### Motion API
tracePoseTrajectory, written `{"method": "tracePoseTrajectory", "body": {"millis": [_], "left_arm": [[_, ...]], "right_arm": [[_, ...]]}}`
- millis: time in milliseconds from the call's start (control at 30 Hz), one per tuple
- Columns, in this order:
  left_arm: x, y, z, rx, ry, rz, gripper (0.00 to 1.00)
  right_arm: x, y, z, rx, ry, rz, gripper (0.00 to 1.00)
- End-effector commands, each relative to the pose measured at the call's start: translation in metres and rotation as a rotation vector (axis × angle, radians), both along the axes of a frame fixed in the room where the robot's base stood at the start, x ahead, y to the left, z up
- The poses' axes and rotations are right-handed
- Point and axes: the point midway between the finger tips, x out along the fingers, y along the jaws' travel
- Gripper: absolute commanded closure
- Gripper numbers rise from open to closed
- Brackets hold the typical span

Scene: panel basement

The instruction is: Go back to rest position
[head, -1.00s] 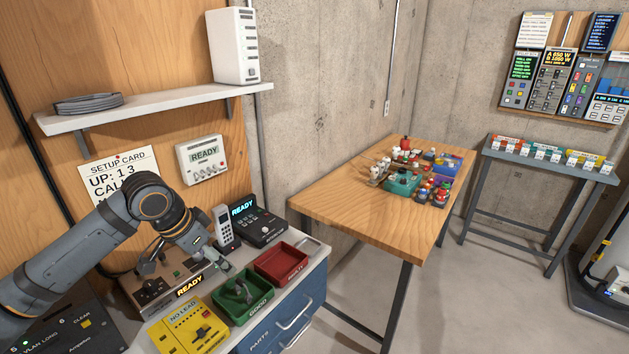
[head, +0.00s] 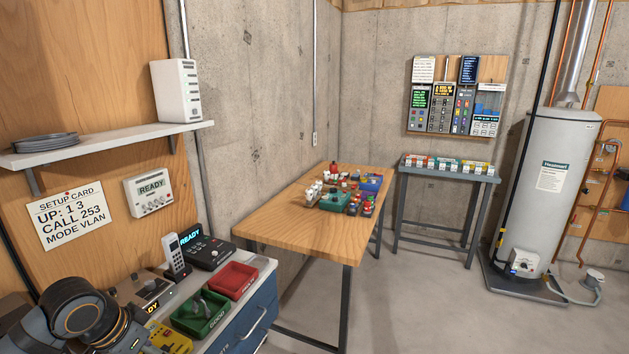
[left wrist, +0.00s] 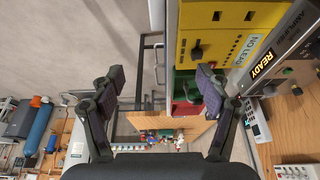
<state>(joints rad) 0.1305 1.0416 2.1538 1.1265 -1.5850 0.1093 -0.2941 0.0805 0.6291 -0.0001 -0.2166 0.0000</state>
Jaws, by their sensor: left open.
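My left arm shows at the lower left of the head view, low over the near end of the bench. Its fingers cannot be made out there. In the left wrist view my left gripper (left wrist: 160,88) is open, with nothing between its fingers. The yellow NO LEAD tester (left wrist: 215,45) lies just beyond the right finger in that view. It also shows at the bottom of the head view (head: 170,341), partly hidden by my arm. My right gripper is in neither view.
A green tray (head: 214,320) and a red tray (head: 232,279) sit on the bench beside a handset (head: 176,257). A wooden table (head: 280,224) with small parts stands at centre. A water heater (head: 547,190) is at right. Grey floor (head: 430,310) is clear in front.

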Motion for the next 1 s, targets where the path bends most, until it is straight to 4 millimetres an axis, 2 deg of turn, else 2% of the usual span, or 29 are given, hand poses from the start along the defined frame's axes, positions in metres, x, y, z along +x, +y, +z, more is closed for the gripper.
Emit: {"method": "tracePoseTrajectory", "body": {"millis": [33, 233, 500, 667, 867, 1000], "left_arm": [[-0.004, -0.009, -0.015, -0.006, 0.004, -0.005, 0.24], [-0.026, -0.038, -0.069, -0.004, 0.0, 0.006, 0.24], [-0.075, -0.072, -0.128, 0.007, -0.004, 0.11, 0.24], [-0.11, -0.079, -0.149, 0.033, 0.012, 0.211, 0.24], [-0.155, -0.074, -0.162, 0.09, 0.052, 0.356, 0.24], [-0.144, -0.067, -0.209, 0.106, 0.07, 0.36, 0.24]], "right_arm": [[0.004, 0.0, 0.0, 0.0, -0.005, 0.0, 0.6], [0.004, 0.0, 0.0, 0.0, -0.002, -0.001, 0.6], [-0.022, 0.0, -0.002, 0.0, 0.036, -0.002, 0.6], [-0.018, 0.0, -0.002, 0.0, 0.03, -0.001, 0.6], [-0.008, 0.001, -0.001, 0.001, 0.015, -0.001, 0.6], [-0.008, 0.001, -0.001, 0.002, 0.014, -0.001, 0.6]]}}
